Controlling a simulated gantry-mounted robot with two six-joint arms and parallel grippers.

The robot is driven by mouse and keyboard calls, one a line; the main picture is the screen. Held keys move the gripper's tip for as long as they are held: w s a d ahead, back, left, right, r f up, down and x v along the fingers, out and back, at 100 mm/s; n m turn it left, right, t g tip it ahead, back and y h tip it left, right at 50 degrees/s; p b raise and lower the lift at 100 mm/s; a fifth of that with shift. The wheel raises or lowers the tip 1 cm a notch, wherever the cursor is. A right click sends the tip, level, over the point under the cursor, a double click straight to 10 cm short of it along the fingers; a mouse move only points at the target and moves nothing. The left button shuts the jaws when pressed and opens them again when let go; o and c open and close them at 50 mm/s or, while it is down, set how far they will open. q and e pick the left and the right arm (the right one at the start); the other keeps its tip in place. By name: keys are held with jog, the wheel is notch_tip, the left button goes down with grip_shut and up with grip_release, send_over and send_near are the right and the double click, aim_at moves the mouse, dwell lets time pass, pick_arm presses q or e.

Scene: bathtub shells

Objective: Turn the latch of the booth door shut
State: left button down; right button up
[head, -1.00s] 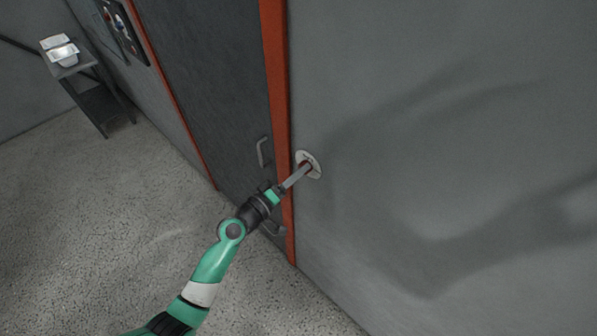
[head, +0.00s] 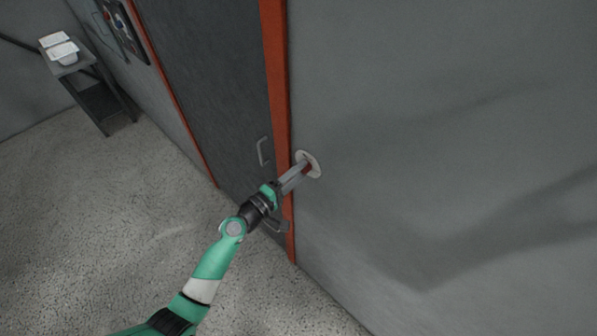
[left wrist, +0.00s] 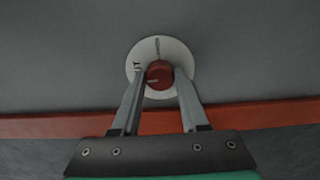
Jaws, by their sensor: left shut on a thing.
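The latch is a red round knob (left wrist: 159,73) on a pale round plate (left wrist: 172,47), set in the grey wall beside the orange door frame. The plate also shows in the head view (head: 314,161). In the left wrist view the knob has a pale line pointing left, and the plate has a mark at the top and partly hidden lettering at the left. My left gripper (head: 304,168) is shut on the knob, one finger on each side. The dark grey booth door (head: 210,80) stands in its frame, with a handle (head: 262,152). My right gripper is not in view.
The orange frame post (head: 276,90) runs close beside the latch. A small dark table (head: 100,98) with pale containers (head: 63,52) stands at the far left. The speckled floor (head: 90,220) is clear on the left.

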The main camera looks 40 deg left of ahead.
pick_arm(q)
jog(key=shift+c, duration=2.1)
grip_release()
jog(key=s, duration=1.1)
jog(key=shift+s+d, duration=0.15)
jog(key=shift+s, duration=0.15)
